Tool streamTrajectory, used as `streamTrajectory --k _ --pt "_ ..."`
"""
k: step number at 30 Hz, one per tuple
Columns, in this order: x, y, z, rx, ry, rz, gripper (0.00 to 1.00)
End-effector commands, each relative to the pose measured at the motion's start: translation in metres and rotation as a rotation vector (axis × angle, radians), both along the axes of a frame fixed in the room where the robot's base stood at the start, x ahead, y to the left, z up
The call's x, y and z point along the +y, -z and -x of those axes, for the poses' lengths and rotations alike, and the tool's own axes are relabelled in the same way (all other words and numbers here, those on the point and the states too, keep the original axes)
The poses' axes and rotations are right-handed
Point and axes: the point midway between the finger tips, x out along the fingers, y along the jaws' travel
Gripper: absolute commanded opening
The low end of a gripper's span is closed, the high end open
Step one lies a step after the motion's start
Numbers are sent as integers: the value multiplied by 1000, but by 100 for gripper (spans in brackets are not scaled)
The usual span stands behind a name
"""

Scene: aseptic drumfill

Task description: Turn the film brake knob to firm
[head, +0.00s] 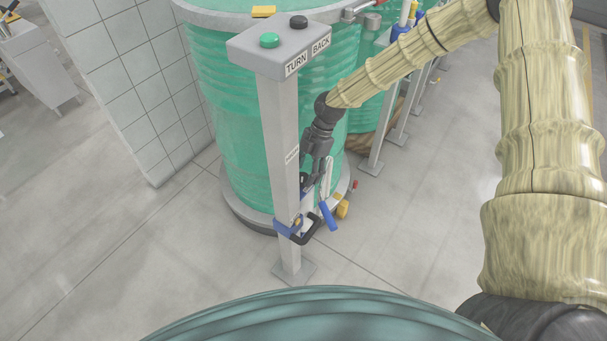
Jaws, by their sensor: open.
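I cannot pick out the film brake knob for certain; small dark parts (304,181) sit low on the right side of a grey post (278,130), close to my gripper's fingers. My gripper (319,172) is open and points down just right of the post, in front of the green drum. Whether it touches anything is too small to tell. Below it hang a blue-handled tool (328,215) and a blue bracket (285,227) around the post with a black C-shaped part (311,231).
The post carries a control box (285,48) marked TURN and BACK, with a green button (269,40) and a black button (299,22). A green ribbed drum (230,120) stands close behind. A tiled wall (130,70) is at left. Floor is clear at front left.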

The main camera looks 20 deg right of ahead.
Motion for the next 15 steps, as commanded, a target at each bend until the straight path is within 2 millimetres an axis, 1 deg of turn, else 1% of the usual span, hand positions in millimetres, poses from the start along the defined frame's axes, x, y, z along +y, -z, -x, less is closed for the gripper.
streamTrajectory --k 3,6,15 --pt "4 10 2 1 0 0 61" --pt "6 14 2 1 0 0 61" --pt "8 15 2 0 -1 0 61"
